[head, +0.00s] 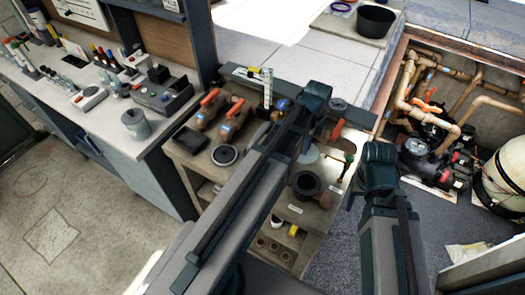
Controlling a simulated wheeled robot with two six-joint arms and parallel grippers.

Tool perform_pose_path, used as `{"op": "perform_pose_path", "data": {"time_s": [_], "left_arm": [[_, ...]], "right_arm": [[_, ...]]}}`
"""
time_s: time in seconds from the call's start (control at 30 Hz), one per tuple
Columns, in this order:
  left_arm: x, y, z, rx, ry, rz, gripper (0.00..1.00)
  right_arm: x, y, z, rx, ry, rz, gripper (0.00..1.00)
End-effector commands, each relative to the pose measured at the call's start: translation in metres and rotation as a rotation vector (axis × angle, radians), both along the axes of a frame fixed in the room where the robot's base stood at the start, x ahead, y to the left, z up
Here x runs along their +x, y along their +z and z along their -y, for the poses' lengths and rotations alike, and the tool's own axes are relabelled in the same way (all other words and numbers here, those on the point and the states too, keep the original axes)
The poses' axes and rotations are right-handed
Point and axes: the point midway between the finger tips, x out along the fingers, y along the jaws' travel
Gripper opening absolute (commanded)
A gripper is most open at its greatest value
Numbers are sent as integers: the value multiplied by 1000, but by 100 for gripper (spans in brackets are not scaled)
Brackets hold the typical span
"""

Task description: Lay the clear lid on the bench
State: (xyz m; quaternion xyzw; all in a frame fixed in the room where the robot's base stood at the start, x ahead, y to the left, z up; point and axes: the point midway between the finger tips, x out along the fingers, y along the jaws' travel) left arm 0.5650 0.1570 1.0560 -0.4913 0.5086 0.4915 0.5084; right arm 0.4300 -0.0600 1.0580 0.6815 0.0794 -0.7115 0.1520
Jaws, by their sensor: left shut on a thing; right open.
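My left gripper (312,125) is over the low wooden bench (190,165) in the middle. Its fingers are mostly hidden by my own arm. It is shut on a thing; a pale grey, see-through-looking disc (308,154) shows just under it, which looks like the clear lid. I cannot see the grip itself. My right gripper (378,160) is open, to the right of the bench's edge, and its fingers are hard to make out.
On the bench are a dark round pot (306,185), a black-rimmed disc (224,155), orange-handled valves (209,98) and a black box (190,140). A counter (75,110) with bottles and instruments stands left. A pit with pipes (472,102) and a pump (428,158) lies right.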

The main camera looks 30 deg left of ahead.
Motion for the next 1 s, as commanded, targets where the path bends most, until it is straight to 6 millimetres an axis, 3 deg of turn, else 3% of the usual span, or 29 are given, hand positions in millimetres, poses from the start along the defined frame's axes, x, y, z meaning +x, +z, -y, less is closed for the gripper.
{"op": "perform_pose_path", "data": {"time_s": [0.37, 0.7, 1.0], "left_arm": [[0, -13, 0, 0, 0, 0, 0], [0, -64, 0, 0, 0, 0, 0], [0, -69, 0, 0, 0, 0, 0]], "right_arm": [[0, -13, 0, 0, 2, 0, 50], [0, -64, 0, -1, 3, 0, 50], [0, -69, 0, -1, 2, 0, 50]]}}
